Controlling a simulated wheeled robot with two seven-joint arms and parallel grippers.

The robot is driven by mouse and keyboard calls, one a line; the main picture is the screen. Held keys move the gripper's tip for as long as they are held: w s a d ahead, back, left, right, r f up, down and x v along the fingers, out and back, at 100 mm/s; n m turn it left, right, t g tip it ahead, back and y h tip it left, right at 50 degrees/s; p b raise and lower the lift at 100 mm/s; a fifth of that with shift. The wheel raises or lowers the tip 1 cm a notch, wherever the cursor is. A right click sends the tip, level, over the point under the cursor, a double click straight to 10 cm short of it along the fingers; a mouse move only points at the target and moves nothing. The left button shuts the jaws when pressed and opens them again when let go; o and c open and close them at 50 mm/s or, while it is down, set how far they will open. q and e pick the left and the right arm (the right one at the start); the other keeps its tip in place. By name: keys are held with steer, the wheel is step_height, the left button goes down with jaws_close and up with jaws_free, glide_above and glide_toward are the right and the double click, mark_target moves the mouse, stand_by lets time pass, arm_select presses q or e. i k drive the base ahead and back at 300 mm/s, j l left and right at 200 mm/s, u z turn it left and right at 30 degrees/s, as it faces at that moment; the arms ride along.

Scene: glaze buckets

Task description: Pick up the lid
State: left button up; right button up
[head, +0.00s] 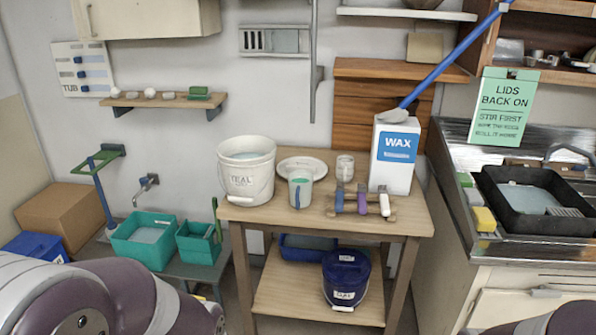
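A pale round disc, which looks like the lid (308,163), lies flat on the wooden table behind a white cup with green at its top (300,192). The cup hides part of its front edge. To its left stands an open white bucket (245,182) marked TEAL, with pale contents. A dark blue bucket (345,277) with its top covered stands on the lower shelf. Neither gripper shows; only parts of my arms are at the bottom edge.
The wooden table (270,217) also holds a white WAX box (392,172), a small jar (345,167) and a rack of coloured-handled tools (362,203). A blue pole rises diagonally over the box. Teal bins (145,258) stand left; a sink counter with a black tray (490,205) stands right.

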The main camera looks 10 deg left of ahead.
mark_target(318, 169)
steer(key=i+z, duration=0.2)
steer(key=z, duration=0.25)
steer(key=i+j+z, duration=0.15)
steer(key=z, duration=0.3)
